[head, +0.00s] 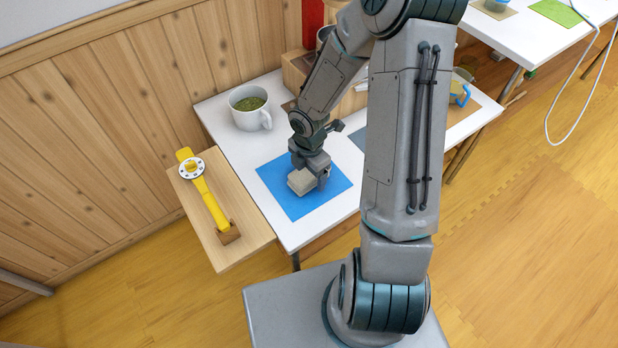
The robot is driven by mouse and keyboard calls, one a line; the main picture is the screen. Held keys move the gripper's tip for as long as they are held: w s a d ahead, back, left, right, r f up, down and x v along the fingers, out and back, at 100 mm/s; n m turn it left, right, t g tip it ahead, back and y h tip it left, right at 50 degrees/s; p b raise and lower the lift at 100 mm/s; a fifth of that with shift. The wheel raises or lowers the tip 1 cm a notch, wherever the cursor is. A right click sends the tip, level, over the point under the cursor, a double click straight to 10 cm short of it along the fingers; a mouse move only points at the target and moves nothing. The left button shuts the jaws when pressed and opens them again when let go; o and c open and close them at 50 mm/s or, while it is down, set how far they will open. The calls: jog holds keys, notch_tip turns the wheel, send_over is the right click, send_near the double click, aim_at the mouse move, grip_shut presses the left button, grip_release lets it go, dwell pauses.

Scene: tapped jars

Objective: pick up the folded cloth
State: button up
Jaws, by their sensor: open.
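The folded cloth (301,181) is a small beige block-like bundle on the blue mat (287,205) near the left end of the white table. My gripper (312,176) is right at the cloth, reaching down from above. One finger shows at the cloth's right side, and the gripper body covers the cloth's far part. The jaws are open. I cannot tell whether the fingers touch the cloth.
A white mug (249,108) with green contents stands behind the mat on the white table (222,133). A wooden side board (236,190) holds a yellow lever with a white dial (192,168). My arm hides much of the table's middle. A second table (535,42) stands at the upper right.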

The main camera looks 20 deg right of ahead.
jog(key=shift+f, duration=0.5)
jog(key=shift+r, duration=0.1)
jog(key=c, duration=1.1)
jog(key=shift+r+p, duration=0.3)
jog(key=shift+r, duration=0.25)
jog(key=r, duration=0.1)
jog(key=r+p, duration=0.2)
jog(key=r, duration=0.1)
jog(key=shift+w+d, duration=0.25)
jog(key=shift+w, duration=0.05)
jog(key=w+d+r+p, duration=0.1)
jog(key=w+d+r, duration=0.1)
jog(key=w+d+r+p, duration=0.1)
jog(key=w+d+r, duration=0.1)
jog(key=w+d, duration=0.1)
jog(key=w+d+r, duration=0.2)
jog(key=d, duration=0.1)
jog(key=shift+w+d+p, duration=0.1)
jog(key=shift+w+p, duration=0.05)
jog(key=shift+p, duration=0.25)
